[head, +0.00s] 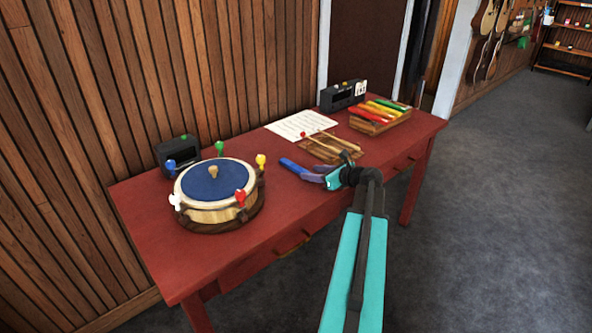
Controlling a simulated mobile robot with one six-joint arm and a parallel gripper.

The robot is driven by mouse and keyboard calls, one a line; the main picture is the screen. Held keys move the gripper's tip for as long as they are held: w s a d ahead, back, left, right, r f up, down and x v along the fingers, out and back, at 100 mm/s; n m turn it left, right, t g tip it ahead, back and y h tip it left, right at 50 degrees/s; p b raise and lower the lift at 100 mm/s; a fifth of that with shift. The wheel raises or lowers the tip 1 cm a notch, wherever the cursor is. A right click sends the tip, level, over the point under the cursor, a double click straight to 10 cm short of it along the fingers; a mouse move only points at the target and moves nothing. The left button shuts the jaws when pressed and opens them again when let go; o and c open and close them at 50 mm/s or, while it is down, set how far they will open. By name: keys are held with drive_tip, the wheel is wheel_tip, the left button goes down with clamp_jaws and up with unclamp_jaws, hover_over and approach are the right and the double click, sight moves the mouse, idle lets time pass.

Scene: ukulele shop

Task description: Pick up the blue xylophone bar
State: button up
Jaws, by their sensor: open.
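The blue xylophone bar (291,165) appears to lie on the red table, between the round drum and the wooden mallet tray. My gripper (316,174) is open and reaches in from the right, with its fingers at the near right end of the bar. Whether the fingers touch the bar or straddle it cannot be told at this size. The right end of the bar is partly hidden by the gripper. The wooden xylophone frame (371,124) stands at the right of the table and holds red, yellow and green bars.
A drum (224,209) with a blue lid and coloured pegs stands on the left of the red table (160,243). Mallets lie on a wooden tray (316,150) behind my gripper. Dark boxes (177,154) and (340,97) and a paper sheet (298,125) sit along the wall.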

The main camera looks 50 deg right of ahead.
sight(296, 169)
drive_tip(key=shift+x, duration=1.45)
clamp_jaws()
drive_tip(key=shift+r, duration=0.1)
